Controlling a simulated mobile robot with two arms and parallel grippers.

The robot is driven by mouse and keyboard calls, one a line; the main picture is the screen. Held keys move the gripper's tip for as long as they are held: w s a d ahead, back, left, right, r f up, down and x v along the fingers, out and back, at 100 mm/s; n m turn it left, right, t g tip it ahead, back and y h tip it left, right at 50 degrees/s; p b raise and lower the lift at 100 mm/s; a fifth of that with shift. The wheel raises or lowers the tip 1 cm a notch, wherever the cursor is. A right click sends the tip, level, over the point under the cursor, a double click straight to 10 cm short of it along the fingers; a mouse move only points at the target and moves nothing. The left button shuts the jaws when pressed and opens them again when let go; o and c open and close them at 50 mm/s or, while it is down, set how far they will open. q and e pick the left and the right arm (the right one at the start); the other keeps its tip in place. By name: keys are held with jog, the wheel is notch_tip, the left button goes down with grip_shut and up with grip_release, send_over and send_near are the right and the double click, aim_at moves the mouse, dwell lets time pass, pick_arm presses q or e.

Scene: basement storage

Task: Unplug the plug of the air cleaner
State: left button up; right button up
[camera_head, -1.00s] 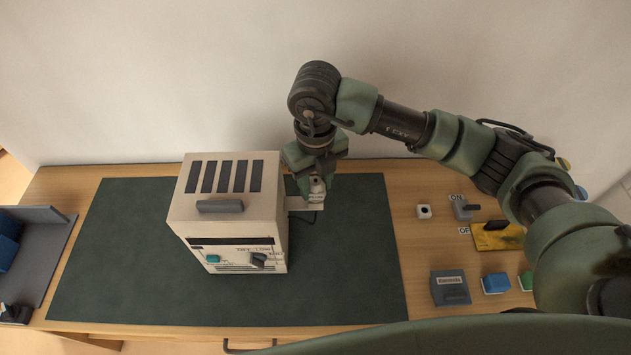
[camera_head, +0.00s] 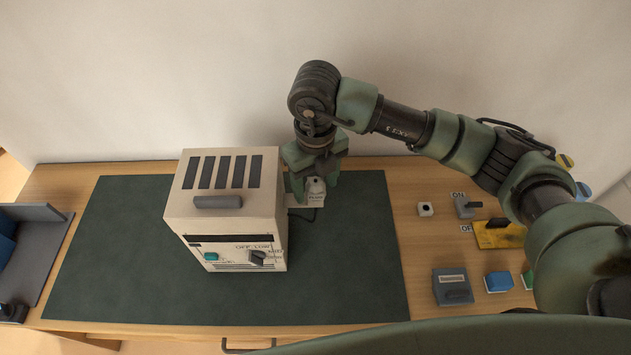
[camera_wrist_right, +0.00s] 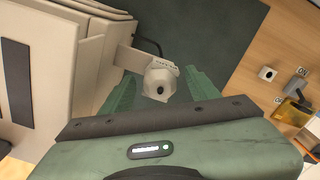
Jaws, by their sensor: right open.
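The air cleaner (camera_head: 222,212) is a cream box with dark top slots, a dark handle, a teal button and a dark knob. It stands on the green mat (camera_head: 120,250). A beige bracket juts from its right side and shows in the wrist view (camera_wrist_right: 128,58). The white plug (camera_head: 316,188) sits at this bracket, with a dark cord behind. My right gripper (camera_head: 315,192) points down, open, with its green fingers on either side of the plug (camera_wrist_right: 159,82). Whether the fingers touch it is unclear. My left gripper is out of view.
To the right on the wooden table stand a small white button block (camera_head: 425,209), an ON/OFF lever (camera_head: 467,207), a yellow plate (camera_head: 499,236), a grey box (camera_head: 452,287) and a blue block (camera_head: 498,282). A grey tray (camera_head: 45,250) is at left. The mat's front and right are clear.

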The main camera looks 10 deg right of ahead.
aim_at(316, 182)
notch_tip(316, 182, up, 7)
jog(key=shift+w+b, duration=0.1)
jog(key=shift+b, duration=0.8)
jog(key=shift+r, duration=0.45)
jog(key=shift+s+f, duration=0.15)
jog(key=shift+s, duration=0.05)
